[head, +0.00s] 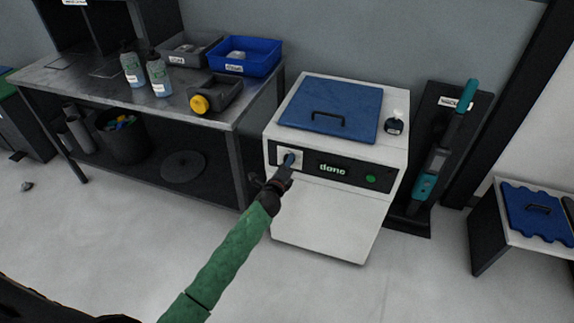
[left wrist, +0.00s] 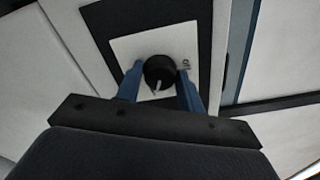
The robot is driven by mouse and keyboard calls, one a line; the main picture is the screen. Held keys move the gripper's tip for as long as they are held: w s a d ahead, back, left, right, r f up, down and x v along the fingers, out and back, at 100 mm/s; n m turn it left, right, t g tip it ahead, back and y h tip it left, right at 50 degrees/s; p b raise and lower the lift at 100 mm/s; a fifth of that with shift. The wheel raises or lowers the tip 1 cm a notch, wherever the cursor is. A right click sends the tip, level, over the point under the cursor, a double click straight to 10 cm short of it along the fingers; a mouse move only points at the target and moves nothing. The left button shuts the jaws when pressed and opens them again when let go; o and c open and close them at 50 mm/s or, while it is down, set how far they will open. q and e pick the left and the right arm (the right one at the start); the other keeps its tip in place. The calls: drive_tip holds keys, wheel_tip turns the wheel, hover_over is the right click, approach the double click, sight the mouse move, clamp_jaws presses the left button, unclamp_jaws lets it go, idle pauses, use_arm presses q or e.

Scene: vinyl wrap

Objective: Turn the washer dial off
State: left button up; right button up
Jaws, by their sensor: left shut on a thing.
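The white washer (head: 330,215) stands on the floor with a blue lid (head: 332,105) on top. Its black front panel shows the word "done" on a display (head: 333,169) and a green round button (head: 371,179). The black dial (left wrist: 159,71) sits on a white square plate (left wrist: 125,48), with a light pointer mark toward the bottom in the left wrist view. My left gripper (head: 289,160) is at the plate, its blue fingers (left wrist: 160,84) on either side of the dial and shut on it. In the head view the gripper mostly hides the dial. My right gripper is not in view.
A metal table (head: 60,79) at left holds two bottles, a blue bin (head: 246,56), grey trays and a yellow round thing (head: 199,104). A black stand (head: 470,108) with a teal tool is right of the washer. A low bench (head: 497,230) stands at far right. The front floor is clear.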

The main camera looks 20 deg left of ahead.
use_arm(q)
drive_tip(key=shift+f+n+p, duration=0.1)
drive_tip(key=shift+n+p, duration=2.9)
drive_tip(key=shift+n, duration=8.6)
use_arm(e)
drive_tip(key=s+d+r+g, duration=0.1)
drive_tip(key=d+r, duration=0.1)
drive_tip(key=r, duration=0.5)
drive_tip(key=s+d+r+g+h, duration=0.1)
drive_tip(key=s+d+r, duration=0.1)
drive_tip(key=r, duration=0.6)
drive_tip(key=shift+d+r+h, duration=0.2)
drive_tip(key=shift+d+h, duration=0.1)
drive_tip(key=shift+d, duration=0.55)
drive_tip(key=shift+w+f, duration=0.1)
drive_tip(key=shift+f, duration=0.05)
use_arm(q)
drive_tip(key=o, duration=1)
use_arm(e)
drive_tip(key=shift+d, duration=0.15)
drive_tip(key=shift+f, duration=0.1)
